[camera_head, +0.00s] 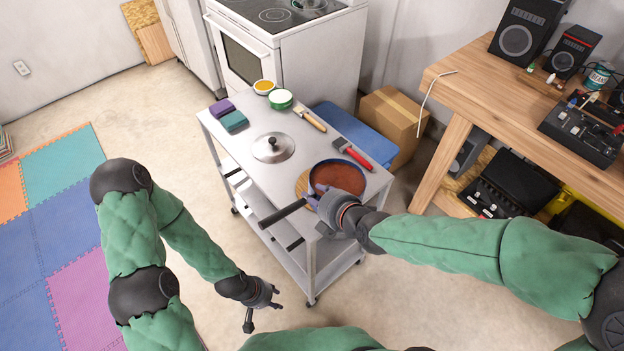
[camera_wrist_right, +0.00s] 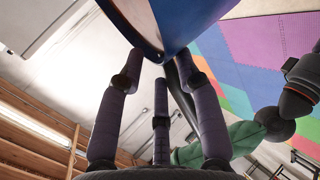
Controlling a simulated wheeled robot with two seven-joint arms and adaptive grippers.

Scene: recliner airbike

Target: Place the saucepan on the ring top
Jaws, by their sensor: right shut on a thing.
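The saucepan (camera_head: 340,174) is dark blue outside and reddish-brown inside. It is at the near end of the metal cart, over a round wooden board (camera_head: 301,184). Its dark handle (camera_head: 283,212) points to the lower left. My right gripper (camera_head: 322,205) is shut on the saucepan near the handle's base. In the right wrist view, the fingers (camera_wrist_right: 162,80) are at the blue pan (camera_wrist_right: 175,22); the exact contact is unclear. My left gripper (camera_head: 262,306) is open and empty, low over the floor. The stove's ring top (camera_head: 275,15) is at the upper middle, partly cut off.
The cart (camera_head: 225,150) also bears a lid (camera_head: 273,148), cloths (camera_head: 233,121), two small bowls (camera_head: 280,99), a wood-handled tool (camera_head: 310,118) and a red-handled brush (camera_head: 352,153). A dark item (camera_head: 309,4) is on the stove. A workbench (camera_head: 455,95) stands right.

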